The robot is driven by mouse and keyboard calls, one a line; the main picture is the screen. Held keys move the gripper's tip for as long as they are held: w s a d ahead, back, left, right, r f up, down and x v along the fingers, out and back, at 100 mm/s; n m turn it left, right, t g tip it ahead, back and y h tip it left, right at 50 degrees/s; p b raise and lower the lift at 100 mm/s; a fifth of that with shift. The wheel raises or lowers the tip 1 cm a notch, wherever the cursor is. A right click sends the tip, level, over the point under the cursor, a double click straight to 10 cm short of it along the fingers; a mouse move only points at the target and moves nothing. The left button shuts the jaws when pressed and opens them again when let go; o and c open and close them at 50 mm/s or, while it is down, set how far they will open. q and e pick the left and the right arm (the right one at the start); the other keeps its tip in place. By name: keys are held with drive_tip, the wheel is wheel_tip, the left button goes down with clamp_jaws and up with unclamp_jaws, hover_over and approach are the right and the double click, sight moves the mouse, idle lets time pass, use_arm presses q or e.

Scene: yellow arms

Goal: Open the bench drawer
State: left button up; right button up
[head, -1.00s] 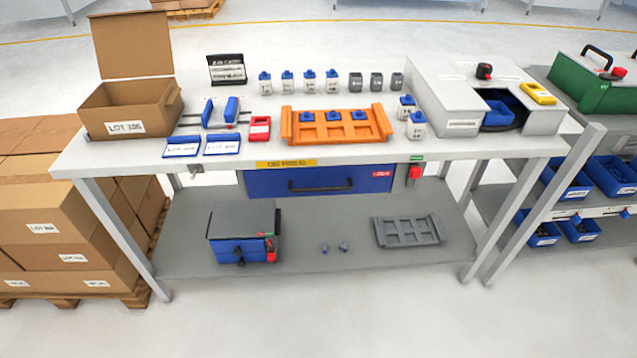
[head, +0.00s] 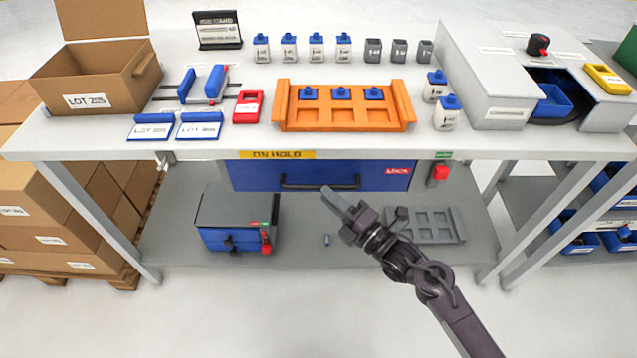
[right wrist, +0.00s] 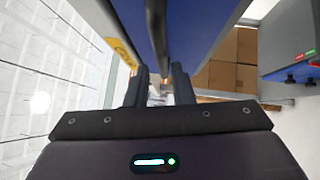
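The bench drawer (head: 240,175) is a blue front under the worktop, flush with the bench, so it looks shut. Its dark bar handle (head: 318,184) runs across its middle. The handle (right wrist: 157,28) lies ahead of the fingertips there, beside the blue drawer front (right wrist: 200,28). I cannot tell whether they touch. My left gripper is not in view.
A yellow ON HOLD label (head: 277,154) sits above the drawer, and a red button (head: 440,173) is to its right. The lower shelf (head: 360,255) holds a grey and blue box (head: 235,215) and a grey tray (head: 445,222). Floor in front is clear.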

sight(318, 185)
drive_tip(key=shift+x, duration=2.3)
drive_tip(key=shift+w+d+f, duration=0.1)
drive_tip(key=shift+c, duration=0.4)
clamp_jaws()
